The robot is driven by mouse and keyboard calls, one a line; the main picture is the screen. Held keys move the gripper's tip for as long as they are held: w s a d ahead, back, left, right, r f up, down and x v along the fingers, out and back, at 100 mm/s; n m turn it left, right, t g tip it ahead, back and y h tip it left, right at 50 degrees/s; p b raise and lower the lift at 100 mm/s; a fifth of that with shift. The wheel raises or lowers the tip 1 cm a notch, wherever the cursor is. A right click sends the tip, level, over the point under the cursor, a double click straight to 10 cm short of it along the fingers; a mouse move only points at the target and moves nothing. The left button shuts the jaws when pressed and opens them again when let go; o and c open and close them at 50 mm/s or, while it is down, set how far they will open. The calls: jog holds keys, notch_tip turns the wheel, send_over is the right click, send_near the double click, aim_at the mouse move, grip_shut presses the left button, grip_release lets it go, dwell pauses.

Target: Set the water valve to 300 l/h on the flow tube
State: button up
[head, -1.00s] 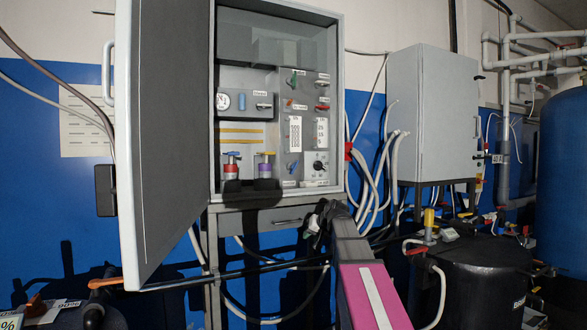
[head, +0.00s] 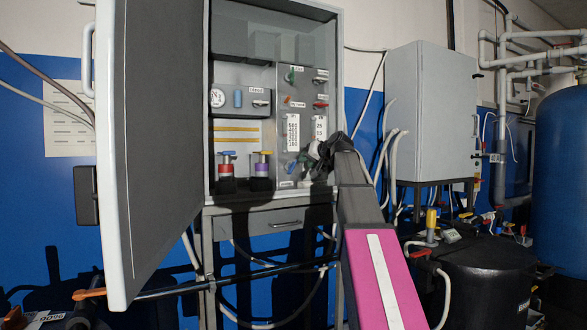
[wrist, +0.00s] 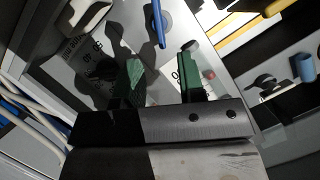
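The flow tube with a white scale numbered 100 to 500 (head: 292,133) is on the panel inside the open cabinet. Its float is too small to read. A blue valve handle (head: 291,167) is below the scale. A blue lever handle, likely the same one, shows in the wrist view (wrist: 158,20), beyond the gap between my fingers. My gripper (wrist: 162,58) is open and empty, its green fingertips apart and close to the panel. I cannot tell whether they touch anything. In the head view my gripper (head: 322,158) covers the panel's lower right part.
A second white scale (head: 320,127) is right of the first. Red (head: 227,164) and purple (head: 262,166) fittings stand at the lower left. The open cabinet door (head: 165,140) is on the left. A black barrel (head: 480,280) stands at the right.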

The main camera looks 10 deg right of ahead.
aim_at(294, 166)
jog(key=x, duration=0.9)
jog(key=shift+w+f, duration=0.1)
jog(key=shift+w, duration=0.05)
grip_shut()
